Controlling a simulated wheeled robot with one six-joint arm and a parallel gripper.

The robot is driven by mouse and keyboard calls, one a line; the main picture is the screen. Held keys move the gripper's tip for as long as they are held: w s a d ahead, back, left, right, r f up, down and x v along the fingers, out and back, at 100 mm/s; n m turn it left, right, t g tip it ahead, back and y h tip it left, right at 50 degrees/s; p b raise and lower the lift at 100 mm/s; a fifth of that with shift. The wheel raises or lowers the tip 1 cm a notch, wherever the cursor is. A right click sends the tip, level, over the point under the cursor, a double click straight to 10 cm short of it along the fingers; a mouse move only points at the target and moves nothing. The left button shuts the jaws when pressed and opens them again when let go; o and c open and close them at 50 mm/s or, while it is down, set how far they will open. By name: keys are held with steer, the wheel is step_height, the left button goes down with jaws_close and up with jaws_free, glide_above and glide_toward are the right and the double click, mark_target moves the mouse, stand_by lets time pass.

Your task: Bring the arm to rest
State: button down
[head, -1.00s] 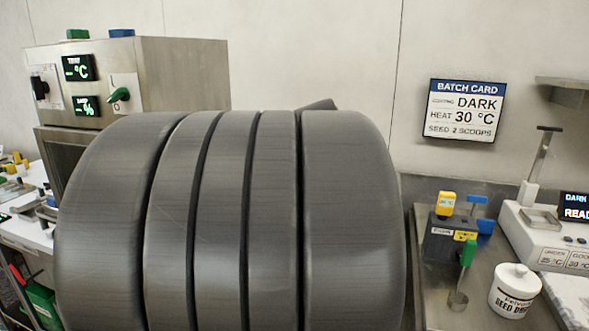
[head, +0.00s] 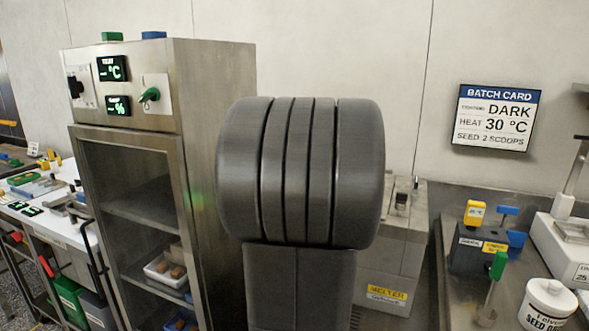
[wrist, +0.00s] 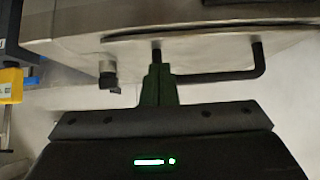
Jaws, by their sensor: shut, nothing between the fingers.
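My gripper (wrist: 158,72) shows in the wrist view. Its green fingers are together with nothing between them. Beyond the fingertips is a grey metal surface with a black bent handle (wrist: 262,62) and a dark knob-like fitting (wrist: 108,76); I cannot tell whether the fingers touch anything there. In the head view my own dark arm link, with ridged bands, fills the middle and the gripper is hidden.
A steel cabinet (head: 180,80) with a glass door stands left. A melter (head: 388,290) stands behind my arm. On the right counter are a dark block with coloured tools (head: 470,250) and a white seed jar (head: 546,305). A batch card (head: 497,118) hangs on the wall.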

steer(key=shift+s+f+b, duration=0.1)
steer(key=shift+f+b, duration=0.25)
steer(key=shift+f, duration=0.6)
